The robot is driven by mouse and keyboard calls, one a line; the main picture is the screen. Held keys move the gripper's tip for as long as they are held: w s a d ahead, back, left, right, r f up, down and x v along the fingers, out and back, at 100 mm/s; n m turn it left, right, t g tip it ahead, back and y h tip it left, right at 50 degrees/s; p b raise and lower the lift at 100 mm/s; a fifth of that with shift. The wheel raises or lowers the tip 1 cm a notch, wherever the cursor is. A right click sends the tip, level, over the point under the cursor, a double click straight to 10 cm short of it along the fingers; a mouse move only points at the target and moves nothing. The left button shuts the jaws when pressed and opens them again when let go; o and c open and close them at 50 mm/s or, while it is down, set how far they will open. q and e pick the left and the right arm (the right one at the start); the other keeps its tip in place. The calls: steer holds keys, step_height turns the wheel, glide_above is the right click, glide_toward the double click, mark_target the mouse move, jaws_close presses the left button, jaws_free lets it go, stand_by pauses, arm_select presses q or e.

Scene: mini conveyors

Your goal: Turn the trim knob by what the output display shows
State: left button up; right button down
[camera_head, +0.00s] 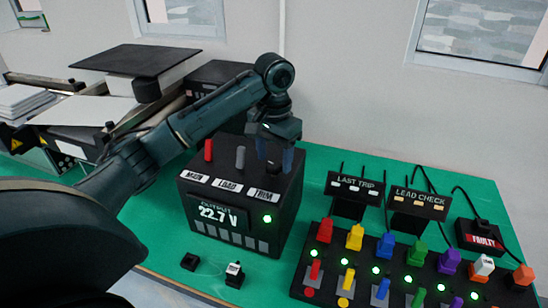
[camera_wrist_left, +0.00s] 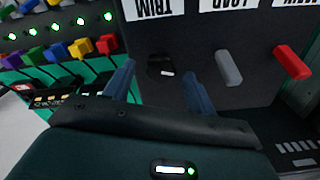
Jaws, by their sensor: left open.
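The black box (camera_head: 232,240) on the green bench carries the output display (camera_head: 217,213), which reads 22.7 V, with a lit green lamp beside it. Its sloped top has labels MAIN, LOAD and TRIM. Behind them stand a red lever-like knob (camera_head: 208,150), a grey one (camera_head: 240,158) and the black trim knob (camera_head: 273,167). My left gripper (camera_head: 275,157) is open above the trim knob. In the left wrist view the trim knob (camera_wrist_left: 161,67) lies between the two blue fingers (camera_wrist_left: 158,88), with a gap on both sides. I cannot tell how far down the fingers reach.
A panel (camera_head: 405,275) with several coloured plugs, switches and green lamps stands at the right. Behind it are the LAST TRIP sign (camera_head: 356,187), the LEAD CHECK sign (camera_head: 420,203) and a FAULTY box (camera_head: 482,238).

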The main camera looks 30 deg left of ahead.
arm_select(q)
steer(key=shift+f, duration=0.45)
steer(key=shift+c, duration=0.2)
steer(key=c, duration=1)
steer(key=shift+o, duration=0.2)
